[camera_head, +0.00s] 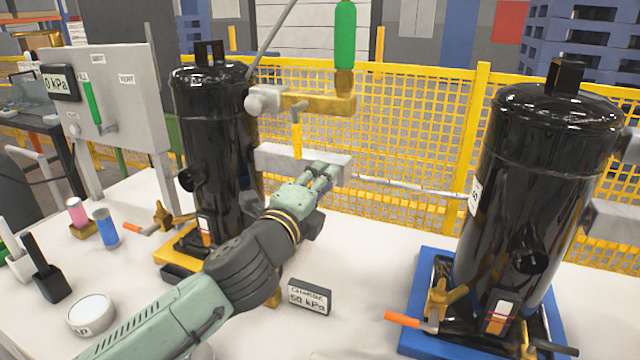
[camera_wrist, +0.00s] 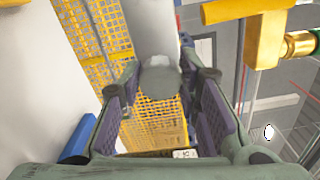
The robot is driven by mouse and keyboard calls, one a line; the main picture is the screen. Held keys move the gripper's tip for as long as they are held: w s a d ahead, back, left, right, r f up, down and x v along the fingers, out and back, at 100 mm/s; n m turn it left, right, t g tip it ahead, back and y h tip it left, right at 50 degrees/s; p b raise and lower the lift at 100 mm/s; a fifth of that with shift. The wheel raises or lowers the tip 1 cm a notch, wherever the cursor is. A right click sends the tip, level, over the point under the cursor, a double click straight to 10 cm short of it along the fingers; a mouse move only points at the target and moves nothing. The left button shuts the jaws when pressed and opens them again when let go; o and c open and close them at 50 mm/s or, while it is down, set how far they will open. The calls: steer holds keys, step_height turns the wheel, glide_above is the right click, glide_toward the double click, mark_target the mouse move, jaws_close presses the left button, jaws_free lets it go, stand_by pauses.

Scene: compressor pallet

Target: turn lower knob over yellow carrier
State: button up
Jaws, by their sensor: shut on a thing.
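The yellow carrier (camera_head: 172,257) sits on the white table under the left black compressor (camera_head: 215,150). A pale grey bar (camera_head: 285,160) extends right from that compressor, below a brass valve piece. My gripper (camera_head: 325,176) is at the bar's right end. In the wrist view, a round grey knob (camera_wrist: 160,82) sits between the fingertips of my gripper (camera_wrist: 163,88), in front of the pale bar (camera_wrist: 152,30). The gripper is shut on this knob, which is the lower one. In the head view my fingers hide the knob, and its turn angle cannot be told.
A pale round knob (camera_head: 263,100) with a brass valve (camera_head: 320,104) and green handle (camera_head: 345,35) is above. A blue carrier (camera_head: 425,285) with another black compressor (camera_head: 545,190) stands right. Yellow mesh fence (camera_head: 410,120) is behind.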

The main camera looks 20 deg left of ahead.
steer(key=n+b, duration=0.1)
steer(key=n, duration=0.4)
steer(key=n+b, duration=0.2)
steer(key=n, duration=0.3)
steer(key=shift+f+n, duration=0.2)
steer(key=shift+n, duration=0.1)
stand_by(0.4)
steer(key=o, duration=1.1)
steer(key=shift+o, duration=0.2)
steer(key=shift+s, duration=0.1)
steer(key=s, duration=0.7)
steer(key=shift+s, duration=0.15)
